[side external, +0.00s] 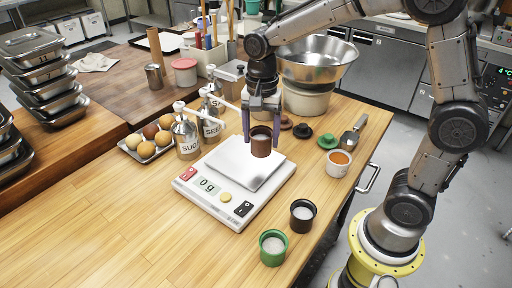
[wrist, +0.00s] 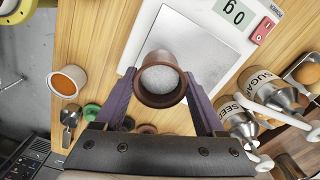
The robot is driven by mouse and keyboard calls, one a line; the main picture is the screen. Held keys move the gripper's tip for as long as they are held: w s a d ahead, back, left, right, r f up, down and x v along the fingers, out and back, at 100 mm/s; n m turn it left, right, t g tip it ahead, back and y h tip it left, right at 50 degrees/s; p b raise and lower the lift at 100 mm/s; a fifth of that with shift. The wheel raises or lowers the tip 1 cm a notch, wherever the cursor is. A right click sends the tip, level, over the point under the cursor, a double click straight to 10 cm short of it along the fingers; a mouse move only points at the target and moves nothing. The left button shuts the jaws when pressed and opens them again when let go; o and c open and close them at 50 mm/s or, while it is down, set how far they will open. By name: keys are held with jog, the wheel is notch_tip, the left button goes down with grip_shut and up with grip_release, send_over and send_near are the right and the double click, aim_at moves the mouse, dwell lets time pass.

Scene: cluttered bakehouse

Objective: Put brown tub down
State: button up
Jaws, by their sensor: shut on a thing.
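The brown tub (side external: 261,146) is upright between the fingers of my gripper (side external: 262,141), above the metal plate of the white kitchen scale (side external: 214,196). In the wrist view the brown tub (wrist: 161,100) shows white grainy contents, with my gripper's purple fingers (wrist: 160,82) against its two sides. The tub seems to be slightly clear of the plate (wrist: 183,42); its exact gap is hard to tell. The scale's display (side external: 207,186) reads 0 g.
A white cup (side external: 337,167) with orange contents, a scoop (side external: 352,138) and several lids lie behind. Labelled dispensers (side external: 186,138) stand left. The front-left table is clear.

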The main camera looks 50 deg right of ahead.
aim_at(256, 148)
jog(key=shift+w+f, duration=0.45)
jog(key=shift+w, duration=0.05)
jog(key=shift+w+f, duration=0.15)
jog(key=shift+f, duration=0.8)
jog(key=shift+w+f, duration=0.1)
jog(key=shift+f, duration=0.85)
jog(key=o, duration=1.4)
jog(key=shift+f, duration=0.15)
